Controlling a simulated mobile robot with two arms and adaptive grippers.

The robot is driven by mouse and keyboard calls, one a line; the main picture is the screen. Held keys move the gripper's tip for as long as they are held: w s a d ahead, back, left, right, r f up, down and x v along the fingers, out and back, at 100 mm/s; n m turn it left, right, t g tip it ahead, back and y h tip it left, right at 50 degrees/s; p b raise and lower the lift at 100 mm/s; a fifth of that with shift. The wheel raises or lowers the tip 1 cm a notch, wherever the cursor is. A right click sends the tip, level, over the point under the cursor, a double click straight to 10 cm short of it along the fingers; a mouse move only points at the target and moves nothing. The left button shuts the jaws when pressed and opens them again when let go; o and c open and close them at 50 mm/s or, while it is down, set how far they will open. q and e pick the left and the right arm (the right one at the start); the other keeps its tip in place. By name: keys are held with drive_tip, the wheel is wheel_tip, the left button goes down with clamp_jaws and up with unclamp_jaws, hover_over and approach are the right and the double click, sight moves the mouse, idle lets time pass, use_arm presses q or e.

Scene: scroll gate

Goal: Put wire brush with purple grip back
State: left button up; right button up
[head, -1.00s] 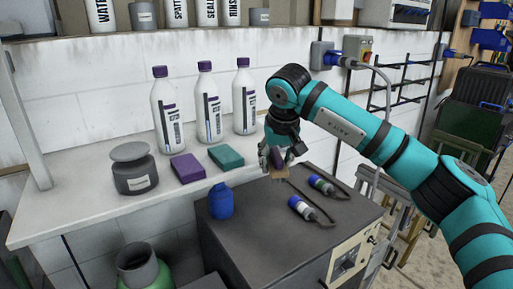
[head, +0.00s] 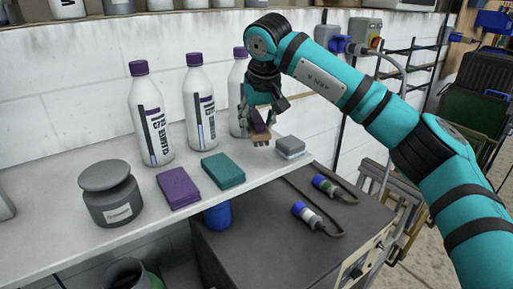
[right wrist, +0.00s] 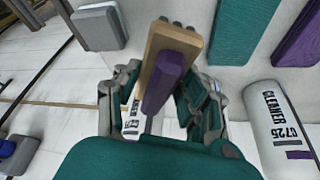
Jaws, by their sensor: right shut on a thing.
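The wire brush has a purple grip (right wrist: 163,82), a pale wooden block (right wrist: 172,45) and short bristles at the block's far end. In the head view the brush (head: 262,136) points downward, close over the white bench (head: 58,222); whether it touches the bench is unclear. My right gripper (head: 262,112) is shut on the purple grip. The brush is in front of the rightmost bottle (head: 238,88) and left of a grey block (head: 290,147). My left gripper is not in view.
A teal block (head: 222,170) and a purple block (head: 178,188) lie left of the brush on the bench. Two more bottles (head: 151,120) (head: 200,105) and a grey pot (head: 112,195) stand further left. A dark cabinet (head: 255,250) with two cabled cylinders (head: 307,215) (head: 325,185) is in front.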

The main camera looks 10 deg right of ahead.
sight(261, 122)
wheel_tip(261, 122, down, 3)
drive_tip(key=shift+w+d+r, duration=0.1)
drive_tip(key=shift+r, duration=0.05)
drive_tip(key=shift+w+f+p, duration=0.15)
drive_tip(key=shift+f+p, duration=0.15)
wheel_tip(261, 122, down, 4)
drive_tip(key=shift+r+p, duration=0.25)
drive_tip(key=shift+p, duration=0.3)
drive_tip(key=shift+f, duration=0.15)
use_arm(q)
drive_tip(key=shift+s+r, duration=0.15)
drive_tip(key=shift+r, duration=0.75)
use_arm(e)
drive_tip(key=o, duration=1.2)
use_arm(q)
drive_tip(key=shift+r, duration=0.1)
use_arm(e)
drive_tip(key=shift+r, duration=0.35)
drive_tip(key=b+v, duration=0.3)
drive_tip(key=v, duration=0.8)
drive_tip(key=shift+s+r, duration=0.25)
drive_tip(key=shift+r, duration=0.05)
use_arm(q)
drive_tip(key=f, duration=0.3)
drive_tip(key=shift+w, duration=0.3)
